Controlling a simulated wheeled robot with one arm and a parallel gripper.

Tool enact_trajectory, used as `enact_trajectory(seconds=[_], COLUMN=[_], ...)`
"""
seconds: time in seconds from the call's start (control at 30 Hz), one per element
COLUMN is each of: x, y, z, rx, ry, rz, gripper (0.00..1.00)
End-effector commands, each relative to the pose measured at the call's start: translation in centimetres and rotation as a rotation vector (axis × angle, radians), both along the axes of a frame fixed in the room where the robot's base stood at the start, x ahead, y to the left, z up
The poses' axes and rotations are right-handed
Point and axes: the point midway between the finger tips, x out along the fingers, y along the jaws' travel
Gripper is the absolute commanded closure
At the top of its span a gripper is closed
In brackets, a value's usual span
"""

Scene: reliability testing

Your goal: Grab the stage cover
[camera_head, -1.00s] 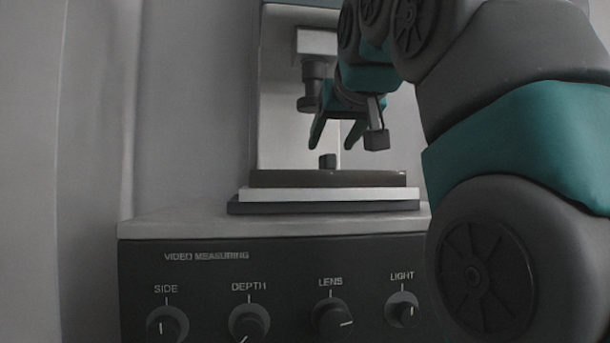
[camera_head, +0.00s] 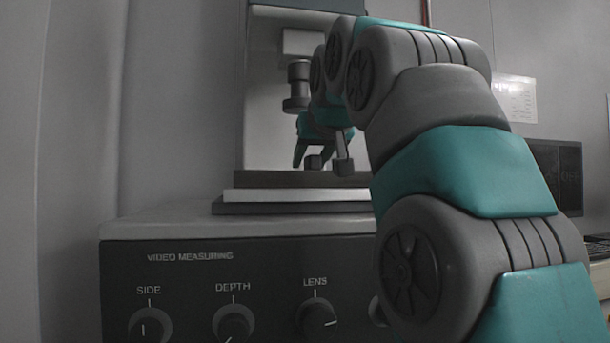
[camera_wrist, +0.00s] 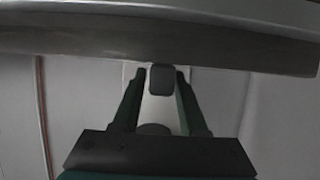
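In the wrist view a dark rounded block (camera_wrist: 161,80) is between the two fingertips of my gripper (camera_wrist: 159,76), with a narrow gap on each side. The fingers are open and do not visibly grip it. The right finger is partly hidden in the head view by a dark part on a stem.
The lens column (camera_head: 298,85) hangs just above my gripper. A console (camera_head: 210,280) with several knobs is in front of the stage. A monitor (camera_head: 556,175) stands at right. In the wrist view a broad grey edge (camera_wrist: 150,48) crosses the top.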

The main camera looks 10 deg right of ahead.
Motion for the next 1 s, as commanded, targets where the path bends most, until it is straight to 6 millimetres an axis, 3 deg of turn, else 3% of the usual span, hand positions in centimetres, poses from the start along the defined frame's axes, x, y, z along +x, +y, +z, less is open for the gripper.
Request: enact_trajectory(seconds=[0.03,0.37,1.0], x=[0.00,-0.01,0.01], y=[0.00,0.00,0.00], z=[0.00,-0.02,0.04], rx=[0.000,0.000,0.000], ry=[0.000,0.000,0.001], rz=[0.000,0.000,0.000], gripper=[0.65,1.00,1.00])
